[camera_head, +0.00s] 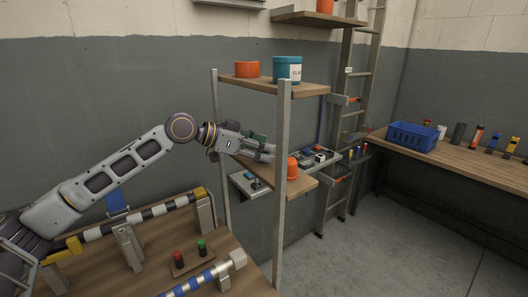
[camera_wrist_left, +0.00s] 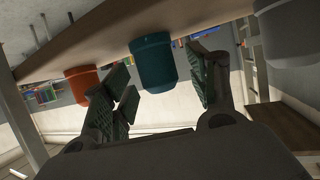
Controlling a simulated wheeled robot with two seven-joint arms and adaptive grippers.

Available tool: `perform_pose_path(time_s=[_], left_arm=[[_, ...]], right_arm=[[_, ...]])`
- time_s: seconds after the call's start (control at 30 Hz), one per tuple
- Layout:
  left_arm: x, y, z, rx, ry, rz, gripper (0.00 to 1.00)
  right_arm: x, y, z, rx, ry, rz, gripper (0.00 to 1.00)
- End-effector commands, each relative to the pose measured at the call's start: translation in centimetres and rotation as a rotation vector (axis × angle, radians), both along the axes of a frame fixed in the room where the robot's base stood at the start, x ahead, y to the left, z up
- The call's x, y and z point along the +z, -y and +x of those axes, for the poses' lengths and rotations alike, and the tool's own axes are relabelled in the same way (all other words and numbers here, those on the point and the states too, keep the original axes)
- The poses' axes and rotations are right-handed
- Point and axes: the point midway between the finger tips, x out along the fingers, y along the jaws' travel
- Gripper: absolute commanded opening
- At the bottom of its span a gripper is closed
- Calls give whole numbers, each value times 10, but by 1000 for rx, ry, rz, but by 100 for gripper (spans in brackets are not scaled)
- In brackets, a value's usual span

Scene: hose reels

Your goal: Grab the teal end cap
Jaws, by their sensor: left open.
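The teal end cap (camera_wrist_left: 152,62) shows in the left wrist view as a smooth cup-shaped piece on the wooden shelf (camera_wrist_left: 110,48), which appears inverted there. My left gripper (camera_head: 265,150) is open at the middle shelf of the rack in the head view. In the wrist view its two padded fingers stand on either side of the teal cap, with gaps visible at both sides. I cannot make out the teal cap in the head view, where the gripper and a rack post hide that part. My right gripper is not in view.
An orange cap (camera_head: 292,167) sits near the gripper on the same shelf. A grey piece (camera_wrist_left: 288,32) shows at the wrist view's right. A rack post (camera_head: 283,220) stands close by.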

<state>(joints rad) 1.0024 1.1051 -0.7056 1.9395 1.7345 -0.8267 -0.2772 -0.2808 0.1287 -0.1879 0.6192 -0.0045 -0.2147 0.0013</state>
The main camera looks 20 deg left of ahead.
Motion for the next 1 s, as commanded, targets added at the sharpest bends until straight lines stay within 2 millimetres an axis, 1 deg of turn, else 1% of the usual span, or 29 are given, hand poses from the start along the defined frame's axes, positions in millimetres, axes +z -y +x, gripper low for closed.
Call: perform_pose_path(time_s=[0.17, 0.6, 0.67, 0.97, 1.0], left_arm=[[-2, 5, 4, 1, 0, 0, 59], [-3, 5, 4, 1, 0, 0, 59], [-3, 5, 4, 1, 0, 0, 52], [-3, 5, 4, 1, 0, 0, 14], [-3, 5, 4, 1, 0, 0, 12]], right_arm=[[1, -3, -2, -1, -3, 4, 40], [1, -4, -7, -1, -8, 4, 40], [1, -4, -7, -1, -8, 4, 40], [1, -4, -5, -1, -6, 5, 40], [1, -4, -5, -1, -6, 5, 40]])
